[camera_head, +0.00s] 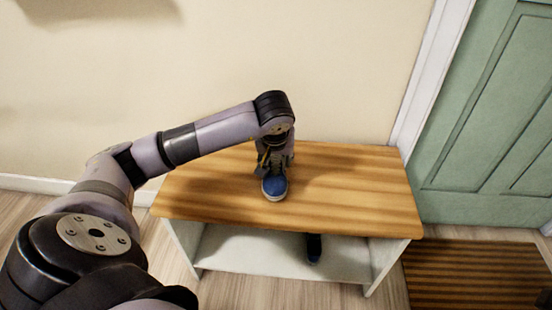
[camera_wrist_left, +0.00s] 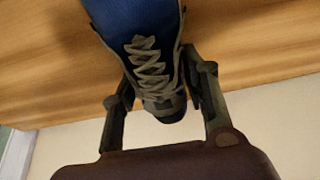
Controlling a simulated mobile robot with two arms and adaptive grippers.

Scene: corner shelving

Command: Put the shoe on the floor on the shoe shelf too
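A second dark blue shoe (camera_head: 314,248) stands on the white lower board (camera_head: 255,250) of the shelf, partly hidden by the top's front edge. My right gripper is not in view.
The shelf stands against a cream wall (camera_head: 340,60). A green door (camera_head: 490,120) and a brown striped mat (camera_head: 470,275) are to its right. The wooden top is clear on both sides of the shoe. The lower board has free room left and right of the second shoe.

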